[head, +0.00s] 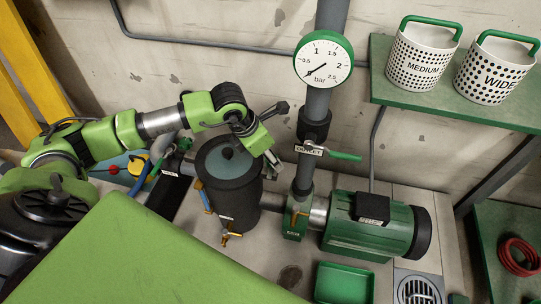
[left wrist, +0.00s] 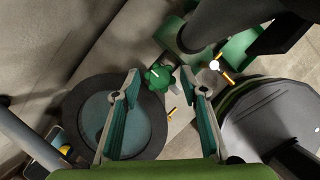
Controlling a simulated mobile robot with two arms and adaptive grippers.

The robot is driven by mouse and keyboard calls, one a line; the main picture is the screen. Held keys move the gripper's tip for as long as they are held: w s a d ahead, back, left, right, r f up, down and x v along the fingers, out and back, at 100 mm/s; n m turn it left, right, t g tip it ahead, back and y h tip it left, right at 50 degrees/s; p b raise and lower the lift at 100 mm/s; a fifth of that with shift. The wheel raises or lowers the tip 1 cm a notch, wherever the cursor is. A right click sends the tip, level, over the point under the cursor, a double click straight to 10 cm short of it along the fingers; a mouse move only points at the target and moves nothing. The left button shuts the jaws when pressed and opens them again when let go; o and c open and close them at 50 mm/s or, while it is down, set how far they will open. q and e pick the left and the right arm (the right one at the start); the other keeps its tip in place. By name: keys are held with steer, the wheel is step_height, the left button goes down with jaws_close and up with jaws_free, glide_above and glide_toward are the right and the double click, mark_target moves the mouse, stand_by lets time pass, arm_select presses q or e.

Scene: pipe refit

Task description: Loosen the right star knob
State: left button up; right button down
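A green star knob (left wrist: 158,76) with a pale mark on it shows in the left wrist view, beside the dark round vessel (left wrist: 155,128) and just beyond my fingertips. The knob cannot be made out in the head view, where my gripper covers that side. My left gripper (left wrist: 168,85) is open, with its two teal-padded fingers spread and nothing between them. In the head view my left gripper (head: 272,160) points down at the right rim of the dark vessel (head: 238,202). My right gripper is not in view.
A pressure gauge (head: 323,60) on a vertical pipe stands behind, with a green-handled valve (head: 343,156) below. A green motor (head: 370,231) is at right, near an empty green tray (head: 343,284). Two perforated baskets, MEDIUM (head: 424,55) and WIDE (head: 496,71), stand on a shelf (head: 450,112).

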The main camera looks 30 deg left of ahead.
arm_select(q)
steer(key=v, duration=1.1)
steer(key=shift+s+r, duration=0.15)
steer(key=shift+r, duration=0.2)
steer(key=shift+s+a+f, duration=0.1)
